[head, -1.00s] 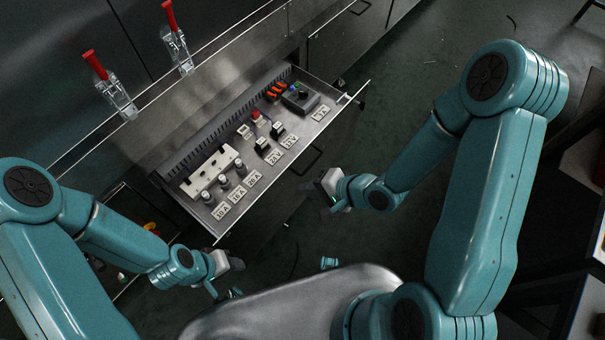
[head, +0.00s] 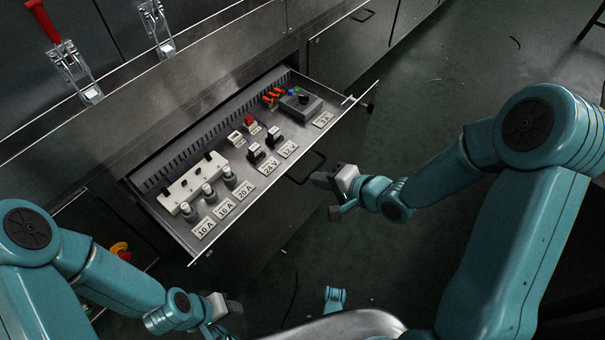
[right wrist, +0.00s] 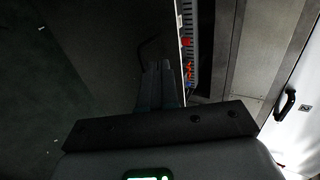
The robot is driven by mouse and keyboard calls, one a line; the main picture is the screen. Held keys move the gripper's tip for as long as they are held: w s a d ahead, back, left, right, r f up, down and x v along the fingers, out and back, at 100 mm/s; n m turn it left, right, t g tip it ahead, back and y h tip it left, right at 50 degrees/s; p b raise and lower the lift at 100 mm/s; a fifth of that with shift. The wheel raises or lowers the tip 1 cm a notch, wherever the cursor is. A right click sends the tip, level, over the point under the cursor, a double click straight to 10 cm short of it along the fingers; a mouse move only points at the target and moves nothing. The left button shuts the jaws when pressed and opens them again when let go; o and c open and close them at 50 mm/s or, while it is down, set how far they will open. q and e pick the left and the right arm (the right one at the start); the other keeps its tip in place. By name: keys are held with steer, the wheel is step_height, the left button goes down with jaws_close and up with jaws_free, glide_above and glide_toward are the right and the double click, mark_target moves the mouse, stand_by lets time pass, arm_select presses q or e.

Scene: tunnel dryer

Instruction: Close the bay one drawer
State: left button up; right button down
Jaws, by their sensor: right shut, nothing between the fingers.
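An open drawer (head: 207,247) sticks out of the steel cabinet. It holds several fuses, switches and white labels such as 10 A, 20 A, 24 V and 12 V. My right gripper (head: 325,184) is shut and empty, in front of the drawer's front panel, right of its middle. In the head view I cannot tell whether it touches the panel. In the right wrist view its fingers (right wrist: 165,84) are together, with the drawer's edge and orange parts (right wrist: 189,72) just right of them. My left gripper (head: 226,306) is low, below the drawer's near corner; its jaws are unclear.
Red-handled clamps (head: 68,62) stand on the cabinet top at the upper left. A lower opening at the left holds a yellow and red item (head: 121,250). A closed cabinet front (head: 350,45) lies beyond the drawer. The dark floor right of the drawer is open.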

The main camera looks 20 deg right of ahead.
mark_target(292, 167)
steer(key=x, duration=0.2)
steer(key=r+b+x, duration=0.1)
steer(key=x, duration=0.1)
steer(key=shift+w+a+f, duration=0.15)
steer(key=shift+w+a, duration=0.1)
steer(key=shift+w, duration=0.1)
steer(key=shift+w+a, duration=0.35)
steer(key=shift+w, duration=0.25)
arm_select(q)
steer(key=shift+w+a+f, duration=0.15)
steer(key=shift+a+f, duration=0.05)
steer(key=shift+f, duration=0.75)
